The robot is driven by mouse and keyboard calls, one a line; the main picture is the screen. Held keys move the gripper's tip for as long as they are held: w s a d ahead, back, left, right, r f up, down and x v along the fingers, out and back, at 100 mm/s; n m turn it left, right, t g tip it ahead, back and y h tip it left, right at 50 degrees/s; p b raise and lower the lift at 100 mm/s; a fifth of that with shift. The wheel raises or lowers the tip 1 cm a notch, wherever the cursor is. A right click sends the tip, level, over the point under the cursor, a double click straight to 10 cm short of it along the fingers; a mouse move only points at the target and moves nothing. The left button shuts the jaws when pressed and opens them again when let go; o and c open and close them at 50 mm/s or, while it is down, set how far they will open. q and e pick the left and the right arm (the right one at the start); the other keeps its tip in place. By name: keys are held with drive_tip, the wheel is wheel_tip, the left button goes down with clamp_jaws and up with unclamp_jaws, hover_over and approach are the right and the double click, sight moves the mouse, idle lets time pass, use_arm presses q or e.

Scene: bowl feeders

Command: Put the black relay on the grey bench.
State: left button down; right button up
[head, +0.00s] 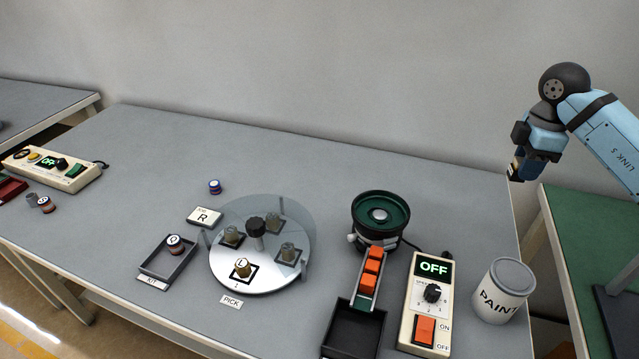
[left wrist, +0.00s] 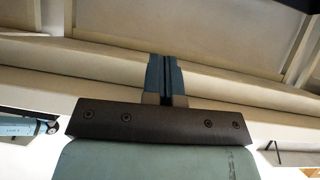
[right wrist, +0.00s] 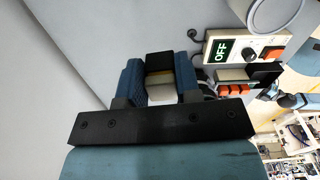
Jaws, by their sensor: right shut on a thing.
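The black relay (right wrist: 160,66) is between the fingers of my right gripper (right wrist: 160,82) in the right wrist view. It shows a black top, a thin yellowish band and a pale lower part. In the head view my right gripper (head: 517,172) is raised at the right end of the grey bench (head: 320,172), and the relay is mostly hidden there. My left gripper (left wrist: 165,80) shows only in the left wrist view, with its fingers together and nothing seen between them.
A bowl feeder (head: 380,215) with orange parts in its chute, a control box (head: 428,300) reading OFF and a paint can (head: 503,290) stand at the bench's right. A round dial plate (head: 262,285) is mid-bench. A green table (head: 590,250) is further right. The back of the bench is clear.

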sight(488, 241)
drive_tip(key=shift+w+d+r+m, duration=0.1)
drive_tip(key=shift+w+r+m, duration=0.15)
drive_tip(key=shift+m, duration=0.45)
wheel_tip(488, 241, down, 20)
drive_tip(key=shift+f+b, duration=0.1)
drive_tip(key=shift+b, duration=1)
drive_tip(key=shift+s, duration=0.1)
drive_tip(key=o, duration=0.9)
drive_tip(key=shift+f, duration=0.15)
wheel_tip(488, 241, up, 12)
drive_tip(key=shift+r+p, duration=0.2)
drive_tip(key=shift+p, duration=0.5)
drive_tip(key=shift+f, duration=0.1)
